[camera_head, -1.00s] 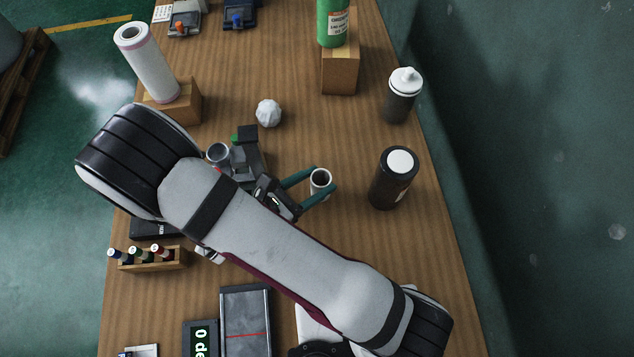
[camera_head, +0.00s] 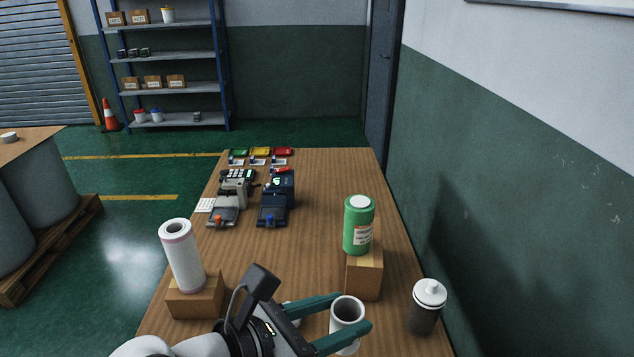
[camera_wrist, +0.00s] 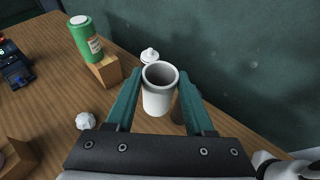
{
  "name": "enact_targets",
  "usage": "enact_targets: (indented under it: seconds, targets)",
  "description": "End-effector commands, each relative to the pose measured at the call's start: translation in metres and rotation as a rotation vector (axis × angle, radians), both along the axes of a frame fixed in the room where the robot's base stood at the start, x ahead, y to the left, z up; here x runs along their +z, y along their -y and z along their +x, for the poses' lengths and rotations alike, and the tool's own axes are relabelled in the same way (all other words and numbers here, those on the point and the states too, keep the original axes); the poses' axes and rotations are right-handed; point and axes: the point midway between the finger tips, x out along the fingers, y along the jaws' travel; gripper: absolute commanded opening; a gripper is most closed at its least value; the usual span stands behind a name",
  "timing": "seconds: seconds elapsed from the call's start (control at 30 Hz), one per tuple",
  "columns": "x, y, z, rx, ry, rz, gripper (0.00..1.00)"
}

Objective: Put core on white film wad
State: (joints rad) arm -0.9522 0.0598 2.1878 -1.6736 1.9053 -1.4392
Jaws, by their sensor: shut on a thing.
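My gripper (camera_head: 352,312) is shut on the core, a short white tube (camera_head: 346,338) with a dark hollow opening facing up. In the wrist view the core (camera_wrist: 158,98) stands upright between the two teal fingers, which grip its sides. The white film wad (camera_wrist: 86,121), a small crumpled white ball, lies on the table to the left of the fingers in the wrist view, apart from the core. In the head view my gripper mostly hides the wad.
A green canister (camera_head: 358,226) stands on a cardboard block (camera_head: 366,275) beyond the gripper. A dark bottle with a white cap (camera_head: 427,305) stands to its right. A white film roll (camera_head: 182,258) stands on a box at left. Devices and coloured trays occupy the far table; its middle is clear.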

Motion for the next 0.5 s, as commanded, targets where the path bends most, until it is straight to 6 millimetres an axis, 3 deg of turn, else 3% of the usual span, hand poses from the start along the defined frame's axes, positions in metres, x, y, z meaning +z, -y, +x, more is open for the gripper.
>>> enact_targets:
  seconds: [0.17, 0.4, 0.5]
  targets:
    - [-0.011, -0.004, 0.05, 0.034, -0.005, -0.005, 0.0]
    - [-0.067, 0.006, 0.15, 0.124, -0.01, -0.004, 0.0]
    - [-0.088, 0.013, 0.175, 0.151, -0.009, -0.003, 0.0]
